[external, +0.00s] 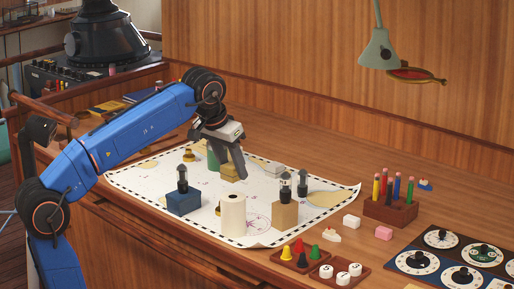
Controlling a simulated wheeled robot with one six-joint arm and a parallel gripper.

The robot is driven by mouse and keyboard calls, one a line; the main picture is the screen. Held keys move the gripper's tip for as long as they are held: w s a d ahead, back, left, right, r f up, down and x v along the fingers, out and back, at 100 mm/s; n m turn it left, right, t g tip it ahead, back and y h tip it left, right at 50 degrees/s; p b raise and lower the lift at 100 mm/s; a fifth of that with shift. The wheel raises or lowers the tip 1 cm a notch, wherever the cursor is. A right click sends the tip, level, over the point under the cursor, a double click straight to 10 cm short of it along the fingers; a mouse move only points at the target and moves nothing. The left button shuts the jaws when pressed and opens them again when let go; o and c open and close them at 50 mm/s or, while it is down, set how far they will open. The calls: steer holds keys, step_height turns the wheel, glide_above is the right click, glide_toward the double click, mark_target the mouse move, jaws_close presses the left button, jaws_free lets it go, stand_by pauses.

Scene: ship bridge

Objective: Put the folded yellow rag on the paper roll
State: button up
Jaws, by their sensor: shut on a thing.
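The white paper roll (233,216) stands upright on the chart, between a blue block and a tan block. My gripper (235,171) points down above the chart, behind and above the roll in the picture. It is shut on the folded yellow rag (229,174), which shows beside the near finger and is partly hidden by it. The rag is apart from the roll. The far finger is hard to make out.
A blue block (184,202) and a tan block (285,215), each with dark-topped pieces, flank the roll. A green object (213,158) is behind my gripper. A pencil holder (390,209) and small trays (296,257) stand right. A lamp (379,50) hangs above.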

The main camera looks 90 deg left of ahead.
mark_target(233, 197)
steer(key=shift+f, duration=2.45)
steer(key=o, duration=1)
steer(key=shift+f, duration=0.15)
steer(key=v, duration=1.2)
steer(key=s+d+f+m+t+h, duration=0.1)
steer(key=s+d+f+m, duration=0.1)
steer(key=d+f, duration=0.65)
steer(key=s+d+f+m+h, duration=0.1)
steer(key=s+d+f+m, duration=0.3)
steer(key=f, duration=0.7)
steer(key=s+d+f+m, duration=0.1)
steer(key=s+d+f, duration=0.1)
steer(key=f, duration=0.6)
steer(key=s+d+f+m, duration=0.1)
steer(key=s+d+f, duration=0.2)
steer(key=d+f, duration=0.2)
steer(key=s+d+f+m+h, duration=0.1)
steer(key=s+d+f, duration=0.1)
steer(key=f, duration=0.9)
steer(key=shift+s+d+f+t, duration=0.15)
steer(key=shift+s+d+t, duration=0.2)
steer(key=shift+d, duration=0.5)
